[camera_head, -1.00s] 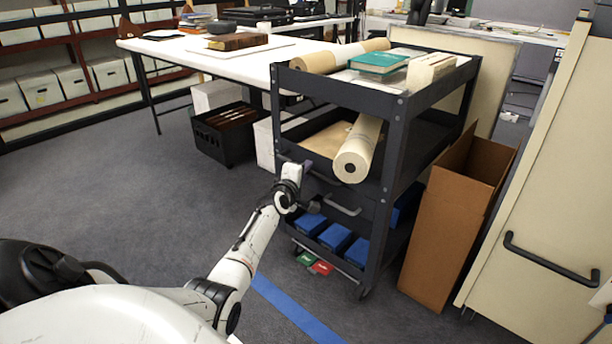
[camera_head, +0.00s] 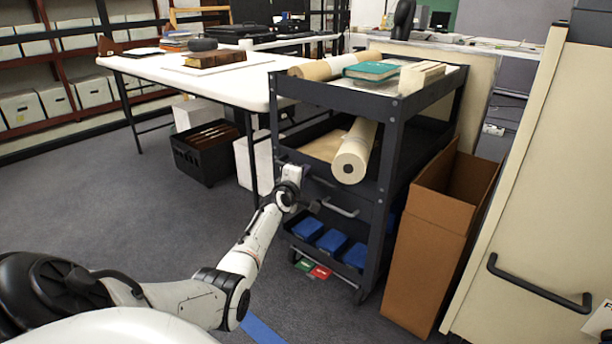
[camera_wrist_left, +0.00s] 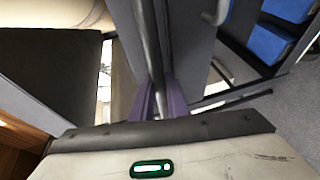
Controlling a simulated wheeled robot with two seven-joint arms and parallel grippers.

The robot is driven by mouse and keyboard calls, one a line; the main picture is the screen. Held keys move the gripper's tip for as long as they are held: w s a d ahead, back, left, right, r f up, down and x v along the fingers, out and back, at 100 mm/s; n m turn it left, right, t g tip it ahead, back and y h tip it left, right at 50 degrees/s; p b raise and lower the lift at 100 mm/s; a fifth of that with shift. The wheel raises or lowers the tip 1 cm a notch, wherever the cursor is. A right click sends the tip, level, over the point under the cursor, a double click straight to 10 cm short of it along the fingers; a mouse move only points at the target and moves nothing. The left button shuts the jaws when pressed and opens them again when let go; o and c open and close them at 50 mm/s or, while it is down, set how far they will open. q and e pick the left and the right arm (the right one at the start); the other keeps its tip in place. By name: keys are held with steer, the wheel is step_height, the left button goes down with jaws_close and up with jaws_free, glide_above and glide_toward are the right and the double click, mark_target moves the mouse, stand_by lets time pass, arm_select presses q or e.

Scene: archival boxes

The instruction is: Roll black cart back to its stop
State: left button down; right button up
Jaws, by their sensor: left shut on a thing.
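The black cart (camera_head: 392,150) stands right of centre in the head view, upright on casters, with its front corner towards me. My left gripper (camera_head: 302,176) is at the cart's near left side, at middle-shelf height. In the left wrist view its purple fingers (camera_wrist_left: 158,100) are shut on a dark upright bar (camera_wrist_left: 150,45) of the cart. Part of the grip is hidden by the wrist. No clear stop shows. A red tag (camera_head: 320,272) and a green tag (camera_head: 304,265) sit low beneath the cart's front edge. My right gripper is not in view.
A rolled paper (camera_head: 355,152), a teal book (camera_head: 371,70) and blue bins (camera_head: 331,241) ride on the cart. A tall cardboard box (camera_head: 432,250) stands close on its right. A white table (camera_head: 150,66) is behind left. Open carpet lies left, with blue tape (camera_head: 262,332) in front.

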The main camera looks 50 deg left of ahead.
arm_select(q)
steer(key=shift+w+r, duration=0.1)
steer(key=shift+r, duration=0.2)
steer(key=c, duration=1.7)
jaws_free()
steer(key=shift+w+f, duration=0.15)
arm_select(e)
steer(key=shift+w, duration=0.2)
arm_select(q)
steer(key=shift+f, duration=0.1)
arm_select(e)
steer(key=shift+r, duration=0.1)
arm_select(q)
steer(key=shift+s+d+p, duration=0.1)
steer(key=shift+s+p, duration=0.15)
steer(key=shift+p, duration=0.1)
steer(key=p+v, duration=0.6)
steer(key=v, duration=0.4)
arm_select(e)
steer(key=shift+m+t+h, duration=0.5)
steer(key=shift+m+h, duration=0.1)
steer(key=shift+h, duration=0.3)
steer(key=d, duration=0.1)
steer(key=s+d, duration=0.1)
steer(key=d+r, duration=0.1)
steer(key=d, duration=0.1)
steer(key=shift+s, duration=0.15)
